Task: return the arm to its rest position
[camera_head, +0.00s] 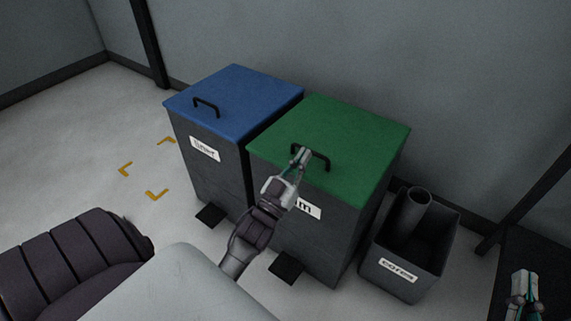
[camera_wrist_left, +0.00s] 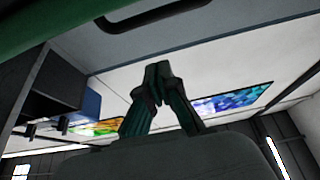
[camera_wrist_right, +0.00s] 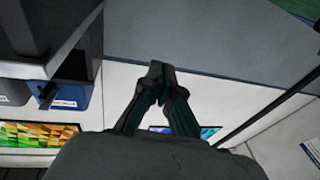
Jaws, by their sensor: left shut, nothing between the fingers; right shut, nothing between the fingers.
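My left gripper (camera_head: 300,157) is shut and empty. In the head view it overlaps the handle (camera_head: 322,161) on the green lid (camera_head: 345,135) of a dark bin. In the left wrist view its fingertips (camera_wrist_left: 157,72) are together, and a black handle (camera_wrist_left: 160,15) shows above them, apart in the picture. Whether the gripper touches the lid handle cannot be told. My right gripper (camera_head: 523,290) is at the bottom right corner of the head view. In the right wrist view its fingertips (camera_wrist_right: 160,70) are together with nothing between them.
A bin with a blue lid (camera_head: 240,88) stands left of the green one. An open dark box labelled "cores" (camera_head: 398,274) holds a grey tube (camera_head: 412,212) to the right. A dark surface (camera_head: 540,250) is at far right.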

